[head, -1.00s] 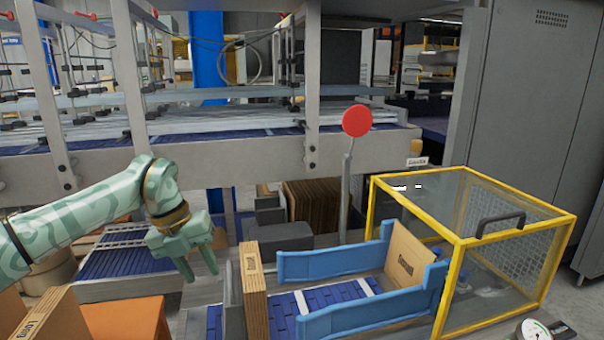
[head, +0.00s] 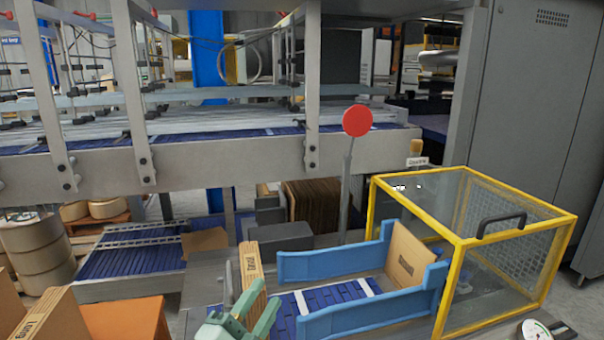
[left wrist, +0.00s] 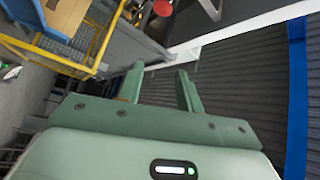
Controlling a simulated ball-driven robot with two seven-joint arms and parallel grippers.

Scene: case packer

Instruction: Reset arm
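My left gripper (head: 245,318) is low at the bottom edge of the head view, in front of a narrow upright cardboard piece (head: 252,268). Whether it touches that piece cannot be told. In the left wrist view, the two green fingers of my left gripper (left wrist: 160,85) stand apart with nothing between them. My right gripper is in neither view.
Blue side rails (head: 325,262) flank a blue belt, with a cardboard carton (head: 408,258) at their right end. A yellow-framed clear guard (head: 460,243) stands right. A red disc (head: 357,121) rises behind. An orange surface (head: 128,322) lies left.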

